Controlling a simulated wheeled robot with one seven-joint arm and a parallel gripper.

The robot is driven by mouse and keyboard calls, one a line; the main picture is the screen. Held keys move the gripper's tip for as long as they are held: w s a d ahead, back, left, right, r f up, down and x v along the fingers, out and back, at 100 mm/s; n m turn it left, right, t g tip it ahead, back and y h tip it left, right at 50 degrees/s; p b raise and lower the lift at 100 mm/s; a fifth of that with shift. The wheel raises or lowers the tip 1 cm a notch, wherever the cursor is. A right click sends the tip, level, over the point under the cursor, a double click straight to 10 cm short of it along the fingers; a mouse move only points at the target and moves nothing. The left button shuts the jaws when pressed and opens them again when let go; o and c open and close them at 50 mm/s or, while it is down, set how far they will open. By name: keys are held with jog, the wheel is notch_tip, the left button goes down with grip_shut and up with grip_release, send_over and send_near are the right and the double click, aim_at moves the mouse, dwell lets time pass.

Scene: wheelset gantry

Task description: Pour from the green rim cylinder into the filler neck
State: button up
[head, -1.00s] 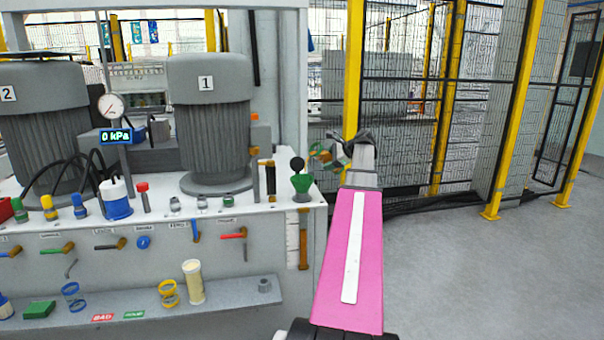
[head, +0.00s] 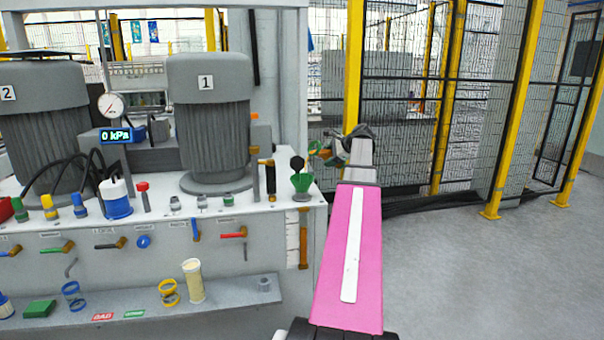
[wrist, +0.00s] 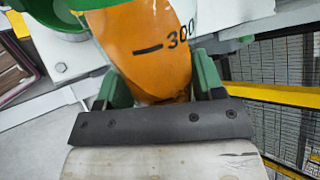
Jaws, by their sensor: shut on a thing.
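My gripper (wrist: 160,92) is shut on the green rim cylinder (wrist: 150,45), which is filled with orange and bears a 300 mark. In the wrist view the cylinder points up and away, its green rim partly cut off by the top edge. In the head view the cylinder (head: 322,151) is small, tilted well over towards the left and partly hidden by my gripper (head: 345,148). The filler neck appears to be the green funnel (head: 302,182) at the bench's right end, below and left of the cylinder. Green funnel-like part (wrist: 52,14) shows beside the rim in the wrist view. I cannot see any stream.
A black ball-topped part (head: 297,163) stands right by the funnel. Motor 1 (head: 208,120) and a pressure gauge (head: 110,105) reading 0 kPa stand to the left. Yellow-posted mesh fencing (head: 440,110) stands behind; the floor at right is clear.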

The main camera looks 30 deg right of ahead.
aim_at(336, 166)
jog(key=shift+r+n+h+p, duration=0.4)
jog(key=shift+r+h, duration=0.3)
jog(key=shift+r, duration=0.15)
dwell(1.5)
notch_tip(336, 166, down, 3)
jog(key=m+y, duration=0.1)
jog(key=y, duration=0.1)
jog(key=shift+m+y, duration=0.3)
jog(key=shift+y, duration=0.1)
jog(key=shift+a+f, duration=0.1)
jog(key=shift+a, duration=0.05)
jog(key=shift+a+f+m+y+b, duration=0.1)
jog(key=shift+f+m+y+b, duration=0.35)
jog(key=shift+f+y, duration=0.5)
jog(key=shift+d+f+m+t+y, duration=0.5)
jog(key=shift+f+m+t+y, duration=0.1)
jog(key=shift+f+m+y, duration=0.2)
jog(key=shift+d+f+m+t+y+b, duration=0.25)
jog(key=shift+f+m+t+y+b, duration=0.25)
jog(key=shift+m+y, duration=0.3)
jog(key=shift+d+f+m+t+y+b, duration=0.2)
jog(key=shift+f+m+t+y+b, duration=0.25)
jog(key=shift+m+y, duration=0.25)
jog(key=shift+r, duration=0.1)
